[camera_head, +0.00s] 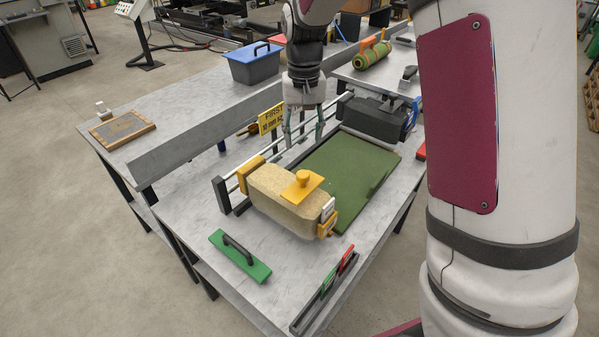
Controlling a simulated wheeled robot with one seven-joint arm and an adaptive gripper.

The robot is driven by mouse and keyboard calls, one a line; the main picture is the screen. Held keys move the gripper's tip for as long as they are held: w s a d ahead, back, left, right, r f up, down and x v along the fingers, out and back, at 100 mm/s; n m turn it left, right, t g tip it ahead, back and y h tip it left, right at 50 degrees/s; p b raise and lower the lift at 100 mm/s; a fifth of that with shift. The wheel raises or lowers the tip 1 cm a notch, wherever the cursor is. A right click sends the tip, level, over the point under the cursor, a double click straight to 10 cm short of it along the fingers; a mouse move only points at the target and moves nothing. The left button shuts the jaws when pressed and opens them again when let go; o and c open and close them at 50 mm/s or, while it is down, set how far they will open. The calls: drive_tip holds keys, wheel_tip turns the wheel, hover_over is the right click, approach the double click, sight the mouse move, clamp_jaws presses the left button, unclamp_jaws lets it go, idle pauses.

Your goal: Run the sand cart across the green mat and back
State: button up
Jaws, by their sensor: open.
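The sand cart (268,193) is a long sand-coloured block with yellow end pieces and an orange knob (302,177) on a yellow top plate. It sits at the near end of the rails, across the near end of the green mat (350,162). The mat lies flat in a dark frame, with its far part bare. My gripper (304,138) points down above the far left side of the mat, beyond the cart and apart from the knob. Its fingers are spread and nothing shows between them.
A dark grey block (376,119) stands at the far end of the rails. A yellow sign (270,118) stands close left of my gripper. A green float (240,257) and a black rack (322,292) lie in front. A blue-lidded box (253,64) stands behind.

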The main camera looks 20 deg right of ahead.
sight(303, 174)
wheel_tip(303, 174, down, 13)
drive_tip(key=shift+f+p, duration=0.2)
drive_tip(key=shift+p, duration=0.8)
clamp_jaws()
